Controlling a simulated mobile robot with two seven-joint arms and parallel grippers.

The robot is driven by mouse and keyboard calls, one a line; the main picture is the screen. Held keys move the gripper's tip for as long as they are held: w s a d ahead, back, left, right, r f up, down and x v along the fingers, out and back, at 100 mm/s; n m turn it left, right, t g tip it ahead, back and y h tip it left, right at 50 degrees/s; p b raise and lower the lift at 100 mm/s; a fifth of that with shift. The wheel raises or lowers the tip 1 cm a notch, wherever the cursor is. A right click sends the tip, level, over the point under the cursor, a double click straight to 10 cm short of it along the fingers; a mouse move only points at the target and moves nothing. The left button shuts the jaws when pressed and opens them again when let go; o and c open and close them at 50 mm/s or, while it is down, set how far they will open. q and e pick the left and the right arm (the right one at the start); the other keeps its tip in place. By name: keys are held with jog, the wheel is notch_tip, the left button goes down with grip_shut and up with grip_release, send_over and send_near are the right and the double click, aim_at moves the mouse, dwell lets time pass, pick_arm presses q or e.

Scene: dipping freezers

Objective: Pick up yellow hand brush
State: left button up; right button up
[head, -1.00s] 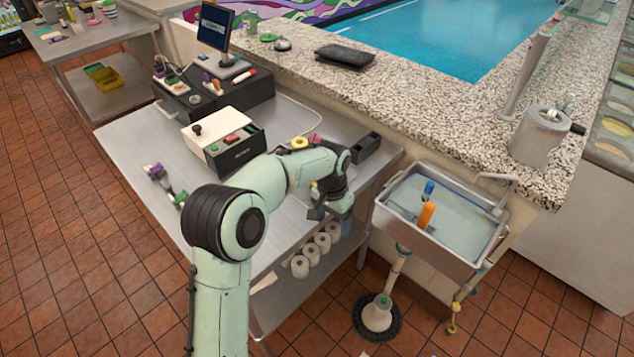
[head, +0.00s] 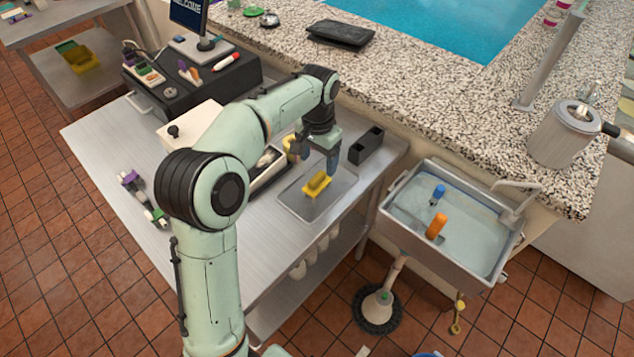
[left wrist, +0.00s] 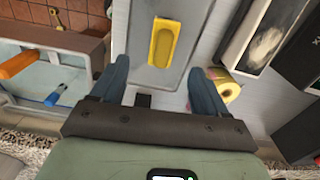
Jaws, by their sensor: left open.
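The yellow hand brush (head: 316,184) lies on a shallow grey metal tray (head: 290,203) on the steel table. In the left wrist view the brush (left wrist: 164,43) shows as a yellow oblong block with a raised rim, ahead of my fingers and roughly between their lines. My left gripper (head: 316,158) is open and empty, just behind the brush in the head view. In the left wrist view its two dark blue fingers (left wrist: 160,88) are spread wide, with nothing between them. The brush is apart from both fingers. My right gripper is not in view.
A yellow roll (head: 290,146) lies beside the gripper. A black open box (head: 366,146) stands to its right. A sink (head: 400,250) with a blue and an orange item is right of the table. The table's left part is mostly clear.

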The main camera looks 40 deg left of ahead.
aim_at(317, 177)
pick_arm(q)
notch_tip(317, 177, down, 4)
jog(key=shift+s+f, duration=0.1)
jog(key=shift+f, duration=0.1)
jog(key=shift+w+a+f+b, duration=0.15)
jog(key=shift+f+b, duration=0.05)
jog(key=shift+f, duration=1.2)
jog(key=shift+w+a+f+b, duration=0.1)
jog(key=shift+f+b, duration=0.1)
jog(key=shift+f, duration=1.15)
jog(key=c, duration=1.2)
